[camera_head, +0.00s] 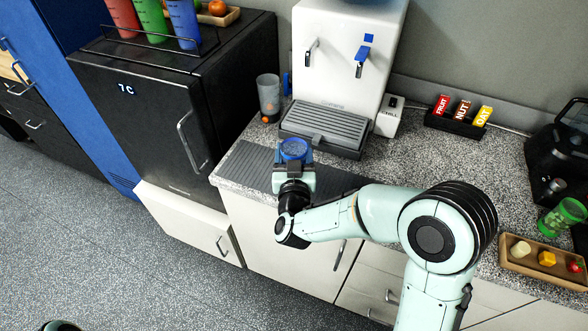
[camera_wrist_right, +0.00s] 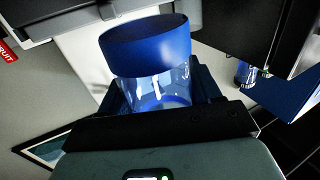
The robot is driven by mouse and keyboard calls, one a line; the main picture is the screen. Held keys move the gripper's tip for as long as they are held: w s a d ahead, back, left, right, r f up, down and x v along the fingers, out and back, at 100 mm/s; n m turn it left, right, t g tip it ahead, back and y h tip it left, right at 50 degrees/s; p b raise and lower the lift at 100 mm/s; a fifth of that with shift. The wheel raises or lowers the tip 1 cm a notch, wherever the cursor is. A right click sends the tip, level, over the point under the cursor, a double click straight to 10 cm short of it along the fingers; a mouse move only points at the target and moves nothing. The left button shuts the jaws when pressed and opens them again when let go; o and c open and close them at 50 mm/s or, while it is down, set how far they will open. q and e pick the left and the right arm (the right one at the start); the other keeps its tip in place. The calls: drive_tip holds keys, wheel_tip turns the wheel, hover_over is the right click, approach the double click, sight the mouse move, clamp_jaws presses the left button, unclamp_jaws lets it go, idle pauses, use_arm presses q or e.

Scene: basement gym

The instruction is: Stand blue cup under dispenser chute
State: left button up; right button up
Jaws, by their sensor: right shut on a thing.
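The blue cup (camera_head: 294,148) is in my right gripper (camera_head: 294,165), at the front of the counter before the drip tray (camera_head: 325,126). In the right wrist view the cup (camera_wrist_right: 145,45) has a wide blue band at its rim and a clear body, between the fingers (camera_wrist_right: 160,95). The white dispenser (camera_head: 345,30) stands behind the tray. It has a grey spout on the left (camera_head: 311,51) and a blue-marked one on the right (camera_head: 361,60). The cup is apart from both spouts. My left gripper does not show.
A grey tumbler (camera_head: 268,97) stands left of the drip tray. A small white box (camera_head: 389,117) is at its right, then a black rack (camera_head: 455,124) of FRUIT, NUT and OAT packets. A black fridge (camera_head: 150,110) bounds the left. The counter's middle (camera_head: 430,160) is clear.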

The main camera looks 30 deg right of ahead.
drive_tip(key=shift+f+b, duration=0.35)
drive_tip(key=shift+f, duration=2.35)
drive_tip(key=shift+f, duration=0.15)
drive_tip(key=o, duration=1.1)
